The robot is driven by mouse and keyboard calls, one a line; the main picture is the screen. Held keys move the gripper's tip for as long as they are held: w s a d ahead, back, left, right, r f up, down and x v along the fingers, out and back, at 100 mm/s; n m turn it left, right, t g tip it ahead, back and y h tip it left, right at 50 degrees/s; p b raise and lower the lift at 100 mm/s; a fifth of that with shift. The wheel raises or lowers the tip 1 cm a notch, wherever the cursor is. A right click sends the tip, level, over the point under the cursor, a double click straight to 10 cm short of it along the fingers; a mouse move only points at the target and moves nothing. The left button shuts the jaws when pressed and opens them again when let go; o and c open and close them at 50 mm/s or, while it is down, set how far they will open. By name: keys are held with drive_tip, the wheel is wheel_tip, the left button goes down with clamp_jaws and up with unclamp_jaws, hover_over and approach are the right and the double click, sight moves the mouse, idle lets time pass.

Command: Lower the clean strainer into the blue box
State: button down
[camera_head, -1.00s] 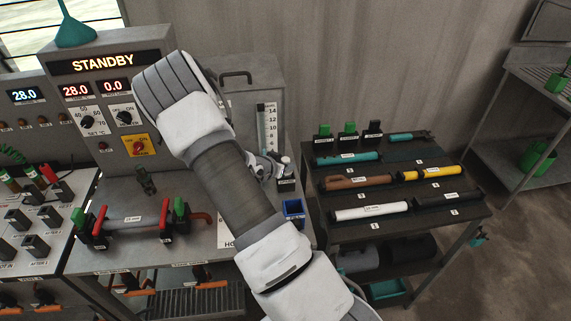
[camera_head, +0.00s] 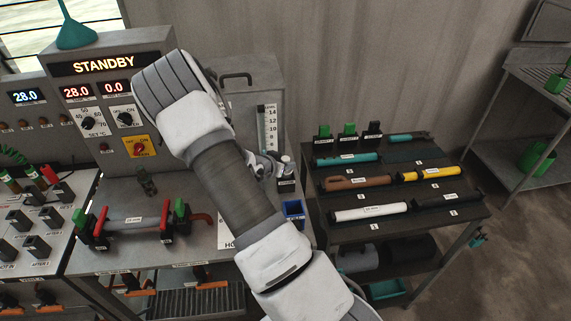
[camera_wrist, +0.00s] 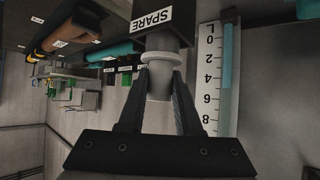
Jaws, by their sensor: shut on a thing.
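My gripper (camera_wrist: 160,85) is shut on the strainer (camera_wrist: 160,80), a pale grey flanged cylinder, in the wrist view. The strainer's far end meets a dark block (camera_wrist: 158,42) labelled SPARE; I cannot tell how deep it sits. In the head view my gripper (camera_head: 268,165) is partly hidden behind my arm, beside the SPARE block (camera_head: 286,184). A pale top (camera_head: 286,160) shows above that block. The small blue box (camera_head: 293,211) stands on the bench just in front of the SPARE block, close to my forearm. Its inside is mostly dark.
A level gauge (camera_head: 267,130) on a grey tank is close behind my gripper, and beside it in the wrist view (camera_wrist: 210,85). A rack (camera_head: 400,190) with coloured tubes stands to the right. A red-ended pipe fitting (camera_head: 135,221) and control panel (camera_head: 100,70) are left.

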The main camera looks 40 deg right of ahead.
wheel_tip(320, 180, up, 9)
drive_tip(key=p, duration=0.7)
drive_tip(key=shift+f, duration=0.15)
drive_tip(key=shift+r, duration=1)
drive_tip(key=shift+r, duration=0.1)
